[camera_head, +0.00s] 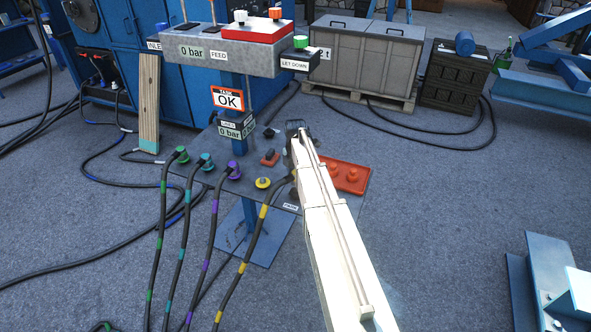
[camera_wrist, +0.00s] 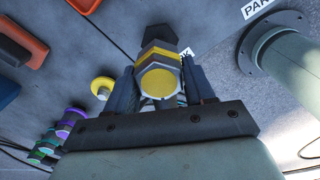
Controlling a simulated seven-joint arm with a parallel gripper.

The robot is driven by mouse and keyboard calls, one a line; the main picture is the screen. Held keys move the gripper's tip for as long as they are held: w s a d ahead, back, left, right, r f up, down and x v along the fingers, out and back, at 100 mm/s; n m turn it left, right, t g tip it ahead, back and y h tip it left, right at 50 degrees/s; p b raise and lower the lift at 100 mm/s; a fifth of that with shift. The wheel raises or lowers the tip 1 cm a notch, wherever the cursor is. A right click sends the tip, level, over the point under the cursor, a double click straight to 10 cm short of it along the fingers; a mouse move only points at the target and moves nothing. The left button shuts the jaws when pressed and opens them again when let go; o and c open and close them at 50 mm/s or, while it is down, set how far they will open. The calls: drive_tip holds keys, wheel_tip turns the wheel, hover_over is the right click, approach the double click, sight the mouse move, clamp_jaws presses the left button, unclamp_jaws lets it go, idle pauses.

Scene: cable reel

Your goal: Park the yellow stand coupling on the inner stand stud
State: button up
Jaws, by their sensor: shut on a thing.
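My gripper (camera_wrist: 162,72) is shut on the yellow stand coupling (camera_wrist: 158,82), whose yellow hexagonal face shows between the two fingers in the wrist view. A dark hexagonal part shows beyond its yellow band. In the head view, the yellow-banded hose (camera_head: 254,233) rises to my gripper, whose fingers are mostly hidden by my pale arm. The coupling is over the right part of the grey panel (camera_head: 207,148), near a PARK label (camera_head: 290,207). Another PARK label (camera_wrist: 258,8) is partly cut off in the wrist view. I cannot make out the inner stand stud or tell whether the coupling touches it.
A yellow round fitting (camera_head: 263,183) sits on the panel left of my gripper. Purple (camera_head: 233,171), teal (camera_head: 206,161) and green (camera_head: 181,153) couplings with hanging hoses stand farther left. A red tray (camera_head: 360,188) with knobs lies right of my arm. An OK sign (camera_head: 229,100) stands behind.

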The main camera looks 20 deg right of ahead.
drive_tip(key=shift+f, duration=2.05)
drive_tip(key=shift+f, duration=0.45)
drive_tip(key=o, duration=1.2)
drive_tip(key=shift+o, duration=0.2)
wheel_tip(320, 180, up, 14)
drive_tip(key=shift+f, duration=0.1)
